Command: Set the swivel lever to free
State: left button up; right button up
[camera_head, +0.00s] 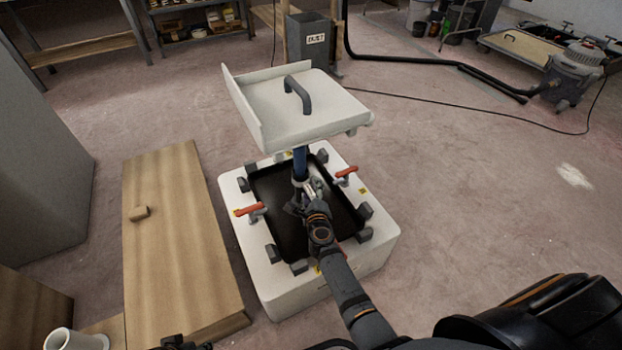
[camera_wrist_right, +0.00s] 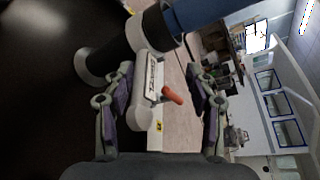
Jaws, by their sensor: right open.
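A white seat-like top (camera_head: 290,110) with a dark handle stands on a blue post (camera_head: 299,163) over a white base box (camera_head: 340,272). My right gripper (camera_head: 306,192) is at the lower post, partly hidden by its own arm. In the right wrist view its fingers (camera_wrist_right: 165,105) are apart with nothing gripped. Between them show a pale labelled part (camera_wrist_right: 150,85) beside the post and a red-orange lever grip (camera_wrist_right: 172,95). I cannot tell whether this grip belongs to the post or the base rim, nor the swivel lever's setting. A dark piece of my left gripper (camera_head: 172,342) shows at the bottom edge.
Red-handled clamps stand on the base rim at left (camera_head: 250,210) and right (camera_head: 346,172). Several dark blocks surround its black recess (camera_head: 275,215). A wooden panel (camera_head: 175,250) with a small block lies to the left. The floor to the right is mostly free.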

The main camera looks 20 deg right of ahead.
aim_at(311, 193)
notch_tip(311, 193, up, 8)
jog(key=shift+w+f, duration=0.1)
jog(key=shift+f, duration=0.15)
